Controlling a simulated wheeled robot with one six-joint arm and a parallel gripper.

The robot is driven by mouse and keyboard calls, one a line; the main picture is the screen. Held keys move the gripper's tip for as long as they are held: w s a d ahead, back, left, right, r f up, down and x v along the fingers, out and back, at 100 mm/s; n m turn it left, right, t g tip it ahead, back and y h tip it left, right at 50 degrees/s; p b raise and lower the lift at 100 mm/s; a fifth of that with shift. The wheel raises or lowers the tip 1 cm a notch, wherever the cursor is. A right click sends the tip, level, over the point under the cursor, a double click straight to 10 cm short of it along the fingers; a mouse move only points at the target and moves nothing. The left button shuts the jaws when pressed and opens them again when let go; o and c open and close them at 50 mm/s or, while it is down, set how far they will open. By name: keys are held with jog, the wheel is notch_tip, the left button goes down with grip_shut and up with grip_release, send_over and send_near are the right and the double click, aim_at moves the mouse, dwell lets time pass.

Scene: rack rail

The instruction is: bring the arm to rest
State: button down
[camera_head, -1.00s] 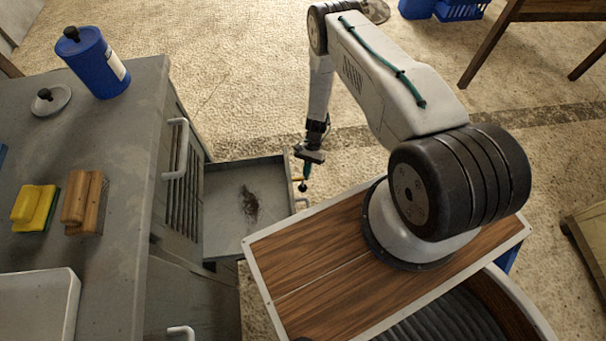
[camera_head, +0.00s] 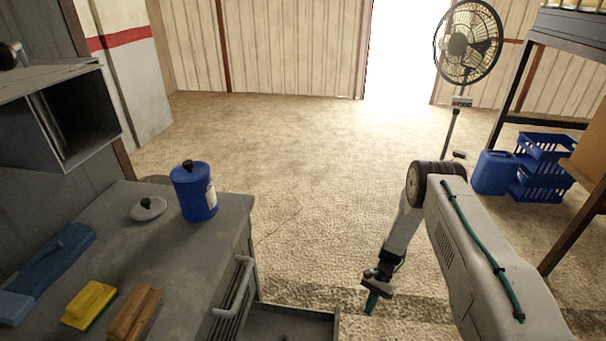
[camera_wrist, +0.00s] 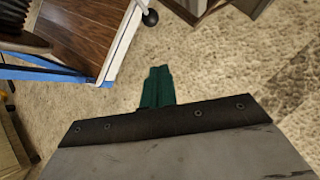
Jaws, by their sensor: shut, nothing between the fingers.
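My gripper (camera_head: 371,301) hangs at the end of my arm, pointing down over the open floor, to the right of the open drawer (camera_head: 290,322). Its green fingers are together with nothing held; they also show in the wrist view (camera_wrist: 158,88), above bare floor. My arm is bent, with its elbow high and its forearm slanting down to the left. The drawer is pulled out of the grey bench (camera_head: 150,262); the frame's lower edge cuts it off.
On the bench are a blue canister (camera_head: 194,192), a white lid (camera_head: 148,209), a yellow sponge (camera_head: 90,304) and a wooden block (camera_head: 134,313). A fan (camera_head: 468,42), blue jerrycan (camera_head: 494,173) and blue crates (camera_head: 541,183) stand at right. The floor (camera_head: 300,170) ahead is clear.

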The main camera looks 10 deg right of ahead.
jog(key=s+a+r+n+h, duration=0.1)
jog(key=s+r+n, duration=0.1)
jog(key=r, duration=1.2)
jog(key=s+r+n+h, duration=0.1)
jog(key=s+r+n, duration=0.2)
jog(key=r, duration=1.2)
jog(key=s+a+r+n+h, duration=0.1)
jog(key=s+r+n, duration=0.1)
jog(key=r, duration=1.2)
jog(key=s+a+r+n+t+h, duration=0.1)
jog(key=s+r+n+t, duration=0.1)
jog(key=s+r, duration=0.8)
jog(key=s+a+r+n+t+h, duration=0.1)
jog(key=s+r+t, duration=0.4)
jog(key=s+r, duration=0.5)
notch_tip(320, 180, up, 2)
jog(key=shift+s+a+r+n+t+h, duration=0.15)
jog(key=shift+s+a+n+t+h, duration=0.15)
jog(key=shift+a+n, duration=0.35)
jog(key=shift+a, duration=0.1)
